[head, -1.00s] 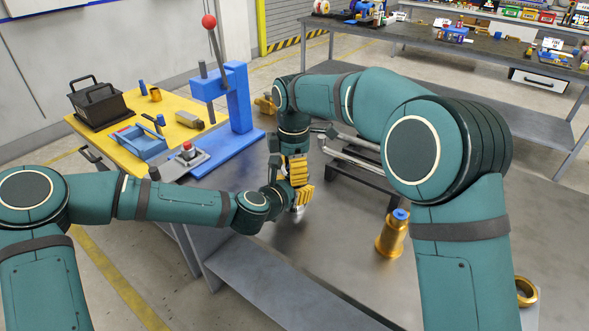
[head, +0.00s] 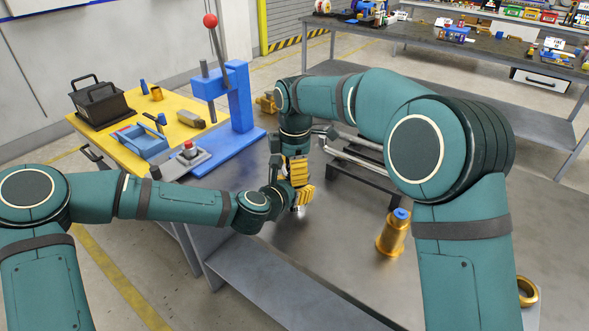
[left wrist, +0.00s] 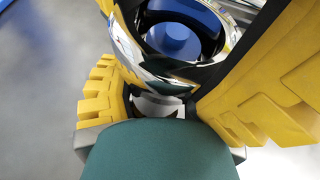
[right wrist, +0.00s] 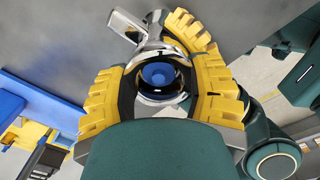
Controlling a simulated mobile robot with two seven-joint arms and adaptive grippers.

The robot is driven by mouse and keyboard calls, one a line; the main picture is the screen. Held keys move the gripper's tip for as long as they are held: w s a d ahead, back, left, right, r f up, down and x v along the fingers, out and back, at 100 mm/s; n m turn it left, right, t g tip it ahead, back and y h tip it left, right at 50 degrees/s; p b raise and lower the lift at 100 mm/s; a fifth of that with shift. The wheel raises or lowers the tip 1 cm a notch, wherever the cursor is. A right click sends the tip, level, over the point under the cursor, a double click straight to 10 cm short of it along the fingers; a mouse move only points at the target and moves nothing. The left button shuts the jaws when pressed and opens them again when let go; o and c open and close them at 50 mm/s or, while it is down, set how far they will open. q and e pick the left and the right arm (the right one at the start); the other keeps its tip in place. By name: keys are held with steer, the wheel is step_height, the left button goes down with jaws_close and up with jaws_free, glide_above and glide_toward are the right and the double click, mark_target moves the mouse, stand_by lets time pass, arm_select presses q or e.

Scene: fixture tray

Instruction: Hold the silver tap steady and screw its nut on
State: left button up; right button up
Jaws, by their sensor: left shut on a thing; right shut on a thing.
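The silver tap (head: 299,209) is mostly hidden by my grippers in the head view; only a small shiny part shows below the yellow fingers. In the right wrist view its silver spout (right wrist: 140,27) sticks out past the fingertips. My right gripper (head: 299,178) reaches down from above, shut on the silver nut (right wrist: 160,98), a shiny ring around a blue core (right wrist: 157,75). My left gripper (head: 296,199) comes in from the side just below, shut on the tap. The left wrist view shows chrome and a blue core (left wrist: 172,40) close between its yellow fingers.
A gold tap with a blue top (head: 393,235) stands to the right on the grey table, and a gold ring (head: 526,291) lies at the right. A dark rack (head: 360,185) with silver bars is behind. A blue press (head: 238,100) and yellow bench (head: 110,140) stand left.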

steer(key=shift+s+a+f+g, duration=0.15)
steer(key=shift+a+f+g, duration=0.15)
steer(key=shift+f, duration=0.25)
